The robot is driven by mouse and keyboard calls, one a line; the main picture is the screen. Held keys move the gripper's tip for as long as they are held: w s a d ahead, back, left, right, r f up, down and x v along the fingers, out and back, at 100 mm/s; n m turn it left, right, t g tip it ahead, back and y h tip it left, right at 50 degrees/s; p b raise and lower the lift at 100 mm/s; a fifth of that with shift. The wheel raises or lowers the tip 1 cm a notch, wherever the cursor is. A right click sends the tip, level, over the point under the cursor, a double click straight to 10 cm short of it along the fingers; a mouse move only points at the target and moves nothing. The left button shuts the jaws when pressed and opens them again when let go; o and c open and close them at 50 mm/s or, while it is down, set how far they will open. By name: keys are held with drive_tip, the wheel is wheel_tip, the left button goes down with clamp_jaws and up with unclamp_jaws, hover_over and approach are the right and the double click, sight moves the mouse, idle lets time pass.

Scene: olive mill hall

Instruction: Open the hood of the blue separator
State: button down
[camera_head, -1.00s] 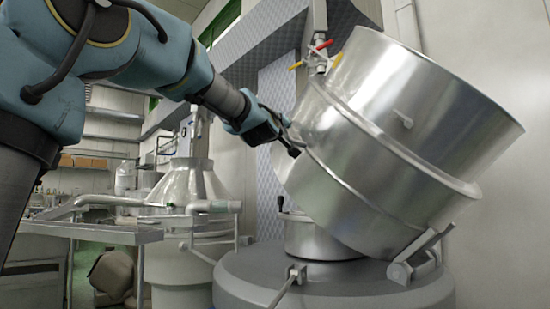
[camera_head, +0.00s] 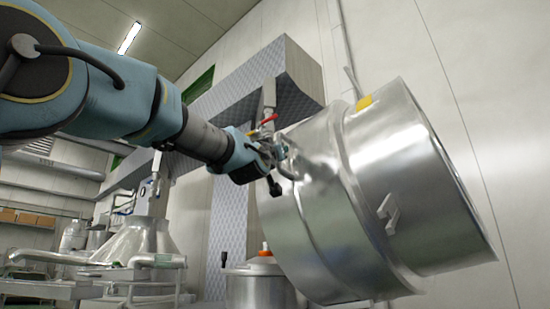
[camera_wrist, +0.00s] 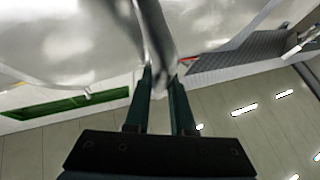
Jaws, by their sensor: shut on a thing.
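The separator's hood (camera_head: 400,150) is a large shiny metal drum, tilted far over to the right in the head view. Its hinge is out of view below. My gripper (camera_head: 281,168) is at the hood's left side, shut on a curved metal handle. In the wrist view my gripper's two dark fingers (camera_wrist: 160,88) close around the handle bar (camera_wrist: 155,40), with the hood's shiny surface (camera_wrist: 65,40) behind it. Below the raised hood a smaller metal cylinder with an orange piece on top (camera_head: 257,285) shows. No blue separator body is visible.
A pipe with a red valve lever (camera_head: 264,123) stands close behind my gripper. A patterned metal column and overhang (camera_head: 240,85) rise behind the hood. Another metal cone-topped machine (camera_head: 140,242) and a metal tray (camera_head: 45,288) are at the left. A pale wall is at the right.

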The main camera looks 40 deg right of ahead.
idle(0.3)
drive_tip(key=c, duration=0.8)
unclamp_jaws()
drive_tip(key=shift+o, duration=0.2)
drive_tip(key=shift+f, duration=0.15)
drive_tip(key=shift+s+a+f+b, duration=0.15)
drive_tip(key=shift+a+f+b, duration=0.1)
drive_tip(key=shift+b, duration=0.05)
drive_tip(key=b+v, duration=0.4)
drive_tip(key=v, duration=0.6)
drive_tip(key=shift+r, duration=0.15)
